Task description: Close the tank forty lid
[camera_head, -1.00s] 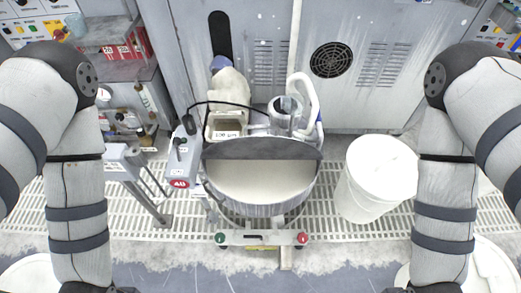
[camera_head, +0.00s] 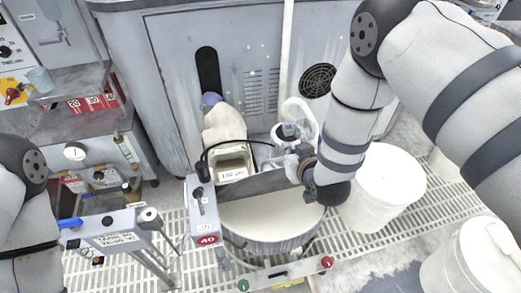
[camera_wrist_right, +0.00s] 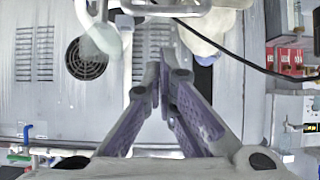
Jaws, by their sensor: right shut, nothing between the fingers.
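Tank forty (camera_head: 262,245) is a round grey tub holding cream-coloured liquid, beside a grey box with a red 40 label (camera_head: 206,240). Its front opening is uncovered. A dark grey lid panel (camera_head: 256,186) stands along the back of the opening. My right gripper (camera_head: 301,158) is at the panel's right end, beside the pump fittings; whether it touches the panel cannot be told. In the right wrist view the fingers (camera_wrist_right: 166,78) are shut with nothing between them. My left arm shows at the left edge, but its gripper is out of view.
A cream container (camera_head: 232,158) and a clear pump cylinder (camera_head: 287,132) with a white hose stand behind the tank. A white lidded bucket (camera_head: 385,190) stands to the right, near my right arm. A grey cabinet (camera_head: 175,90) closes off the back.

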